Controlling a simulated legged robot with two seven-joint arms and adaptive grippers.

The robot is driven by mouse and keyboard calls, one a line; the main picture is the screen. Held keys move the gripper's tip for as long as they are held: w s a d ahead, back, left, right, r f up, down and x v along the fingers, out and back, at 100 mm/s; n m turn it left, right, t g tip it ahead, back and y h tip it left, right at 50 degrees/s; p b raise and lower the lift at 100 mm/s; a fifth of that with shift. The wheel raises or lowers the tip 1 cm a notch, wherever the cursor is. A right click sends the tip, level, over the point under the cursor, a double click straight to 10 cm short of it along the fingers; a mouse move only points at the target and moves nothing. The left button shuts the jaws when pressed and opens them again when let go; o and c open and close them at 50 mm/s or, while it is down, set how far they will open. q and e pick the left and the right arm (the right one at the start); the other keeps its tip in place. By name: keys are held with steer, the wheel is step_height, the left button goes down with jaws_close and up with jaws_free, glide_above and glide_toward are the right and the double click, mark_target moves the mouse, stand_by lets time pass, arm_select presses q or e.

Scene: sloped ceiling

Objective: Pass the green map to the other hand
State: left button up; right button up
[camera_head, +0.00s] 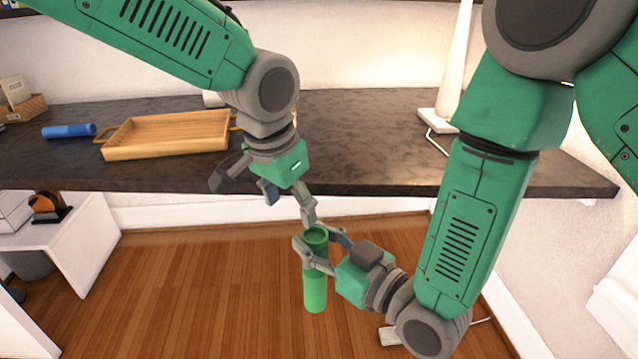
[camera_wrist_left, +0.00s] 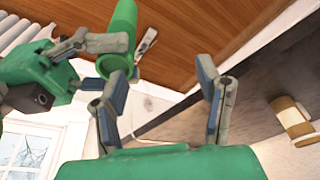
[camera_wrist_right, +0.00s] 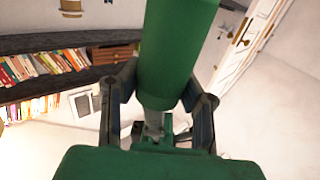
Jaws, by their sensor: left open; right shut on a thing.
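The green map is a rolled tube (camera_head: 315,290), upright in the head view, in front of the counter and above the floor. My right gripper (camera_head: 318,246) is shut on its upper part. In the right wrist view the tube (camera_wrist_right: 175,55) runs between the two fingers. My left gripper (camera_head: 290,203) is open and empty, just above the tube's top end. In the left wrist view the tube (camera_wrist_left: 121,40) lies ahead of the left fingers, its open end close to the left-hand finger. Whether they touch cannot be told.
A dark counter (camera_head: 360,125) lies behind, its front edge close to my left gripper. On it are a wooden tray (camera_head: 170,133), a blue roll (camera_head: 69,131) and a white lamp (camera_head: 455,70). A white bench (camera_head: 75,245) stands at left. The wooden floor is mostly clear.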

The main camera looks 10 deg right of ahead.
mark_target(319, 247)
arm_select(q)
steer(key=shift+m+g+y, duration=0.6)
steer(key=shift+g, duration=0.3)
steer(key=s+d+r, duration=0.1)
steer(key=d+r, duration=0.2)
steer(key=s+d+r, duration=0.1)
steer(key=shift+s+d+r, duration=0.15)
steer(key=shift+s+r, duration=0.15)
steer(key=shift+s, duration=0.05)
steer(key=shift+s+d+r, duration=0.1)
steer(key=shift+s+r, duration=0.1)
steer(key=shift+s, duration=0.05)
step_height(319, 247, down, 12)
steer(key=shift+r, duration=0.2)
steer(key=c, duration=1.2)
arm_select(e)
steer(key=shift+w, duration=0.1)
steer(key=shift+c, duration=0.2)
steer(key=o, duration=1.2)
